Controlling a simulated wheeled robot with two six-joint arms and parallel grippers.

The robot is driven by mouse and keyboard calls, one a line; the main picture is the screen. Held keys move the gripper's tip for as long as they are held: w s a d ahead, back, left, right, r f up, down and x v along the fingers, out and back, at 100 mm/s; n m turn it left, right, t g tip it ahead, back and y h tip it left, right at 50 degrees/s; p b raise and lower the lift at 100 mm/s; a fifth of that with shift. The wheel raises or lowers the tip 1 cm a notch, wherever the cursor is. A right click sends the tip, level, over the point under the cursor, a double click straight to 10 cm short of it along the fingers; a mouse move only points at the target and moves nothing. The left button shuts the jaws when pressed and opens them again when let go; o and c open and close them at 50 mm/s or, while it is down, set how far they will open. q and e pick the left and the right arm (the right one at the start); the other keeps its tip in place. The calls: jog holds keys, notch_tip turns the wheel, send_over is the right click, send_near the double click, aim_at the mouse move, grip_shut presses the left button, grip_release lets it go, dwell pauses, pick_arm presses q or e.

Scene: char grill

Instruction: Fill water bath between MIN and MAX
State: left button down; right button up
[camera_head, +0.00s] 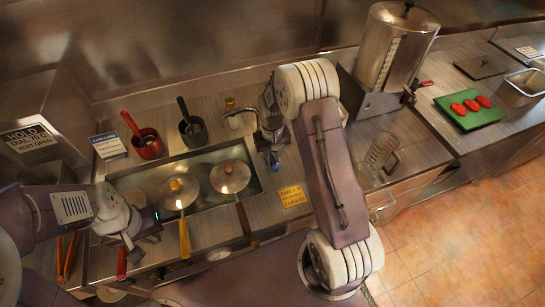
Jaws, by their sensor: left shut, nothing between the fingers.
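The water bath (140,177) is a steel basin sunk in the counter. The water level and any MIN or MAX marks cannot be made out. A curved tap (240,113) stands behind the basin. My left gripper (131,250) is shut and empty at the basin's front left corner. My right gripper (273,150) is pointed down right of the tap; its fingers are too small to read, with something blue by them.
A clear jug (381,150) stands on the right counter. A tall steel urn (403,45) with a level scale stands behind it. Red and black pots (149,145) stand behind the basin. A yellow note (293,196) lies right of it. A green board (468,113) holds red pieces.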

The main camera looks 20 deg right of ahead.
jog(key=o, duration=0.4)
notch_tip(320, 180, up, 9)
jog(key=shift+r+b, duration=0.1)
jog(key=shift+b, duration=0.65)
jog(key=shift+a, duration=0.1)
jog(key=shift+n+t, duration=0.3)
jog(key=shift+t, duration=0.3)
jog(key=s+a+f, duration=0.1)
jog(key=s, duration=0.4)
jog(key=s+a+f+b, duration=0.1)
jog(key=s, duration=0.5)
jog(key=s+a+f+b, duration=0.1)
jog(key=s+f, duration=0.1)
jog(key=s, duration=0.4)
jog(key=shift+a, duration=0.4)
